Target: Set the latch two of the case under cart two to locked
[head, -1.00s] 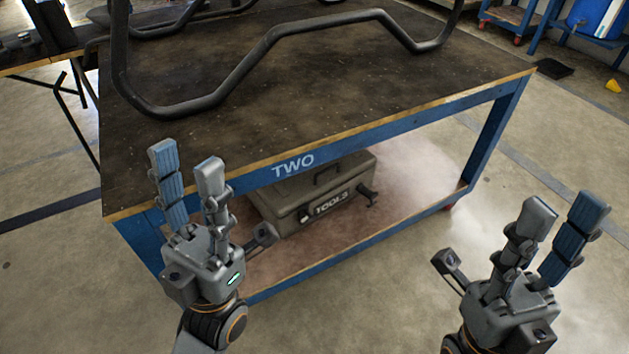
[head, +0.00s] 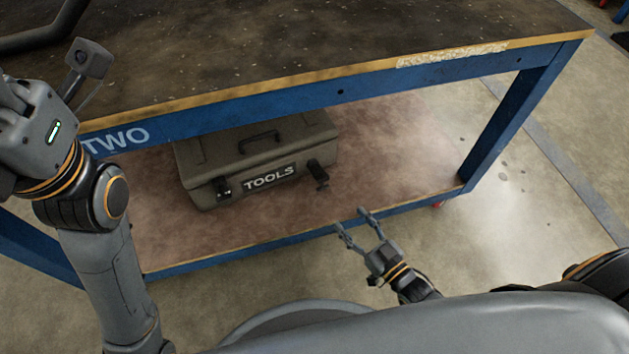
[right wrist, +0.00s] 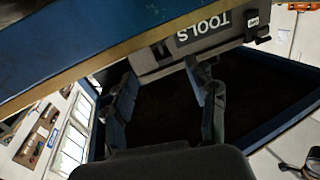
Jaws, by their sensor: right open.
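The case (head: 205,158), grey-brown and marked TOOLS, lies on the lower shelf of cart two (head: 240,108). Its front has a left latch (head: 222,187) and a right latch (head: 318,174); the right one sticks out from the front. I cannot read which is two. My right gripper (head: 350,221) is open and empty by the shelf's front edge, below and right of the right latch, apart from it. In the right wrist view the case (right wrist: 222,38) appears upside down beyond the open fingers (right wrist: 163,92). My left gripper (head: 85,62) shows only partly at the left, over the cart.
The cart's blue upper rail (head: 340,92) runs above the case. The lower shelf (head: 400,140) is bare to the right of the case. A dark bent tube (head: 45,35) lies on the cart top at the left. Floor is clear beyond the cart's right leg (head: 520,125).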

